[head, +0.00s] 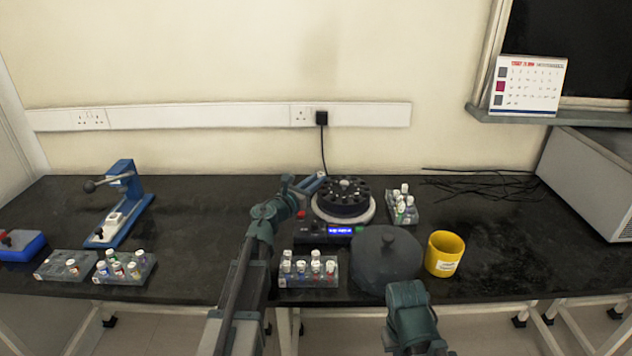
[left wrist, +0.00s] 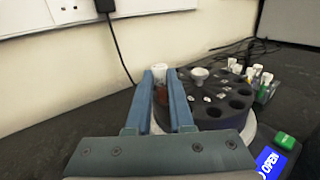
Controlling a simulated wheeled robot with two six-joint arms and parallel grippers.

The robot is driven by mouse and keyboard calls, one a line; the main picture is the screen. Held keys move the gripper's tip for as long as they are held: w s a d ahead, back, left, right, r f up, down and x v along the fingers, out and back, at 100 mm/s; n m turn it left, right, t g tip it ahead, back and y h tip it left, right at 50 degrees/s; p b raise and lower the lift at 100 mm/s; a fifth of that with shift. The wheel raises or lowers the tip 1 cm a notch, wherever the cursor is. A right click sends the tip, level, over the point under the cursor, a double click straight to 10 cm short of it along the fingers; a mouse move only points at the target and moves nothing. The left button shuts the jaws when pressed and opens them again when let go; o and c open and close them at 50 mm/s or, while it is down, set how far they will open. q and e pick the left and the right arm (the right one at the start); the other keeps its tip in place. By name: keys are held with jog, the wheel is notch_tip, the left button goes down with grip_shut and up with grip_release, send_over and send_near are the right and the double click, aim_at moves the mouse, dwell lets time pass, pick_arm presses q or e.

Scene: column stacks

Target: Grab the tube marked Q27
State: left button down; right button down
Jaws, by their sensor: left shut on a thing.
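My left gripper (head: 308,184) is at the left edge of the centrifuge's dark rotor (head: 345,199). In the left wrist view, the gripper (left wrist: 166,98) is shut on a white-capped tube (left wrist: 159,74) with a reddish-brown body. No mark on this tube can be read, and I cannot tell whether its lower end is in a rotor hole. The rotor (left wrist: 225,95) has several dark holes and a pale knob at its middle. The centrifuge display (left wrist: 271,163) reads OPEN. My right arm shows at the bottom, but its fingers do not.
A round dark lid (head: 387,262) lies in front of the centrifuge, beside a yellow cup (head: 443,254). Tube racks stand in front (head: 308,281), at right (head: 415,219) and at left (head: 60,272). A blue press (head: 122,205) stands at left. The right tabletop is mostly clear.

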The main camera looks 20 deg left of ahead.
notch_tip(320, 180, up, 7)
jog(key=p, duration=0.6)
jog(key=shift+r, duration=0.2)
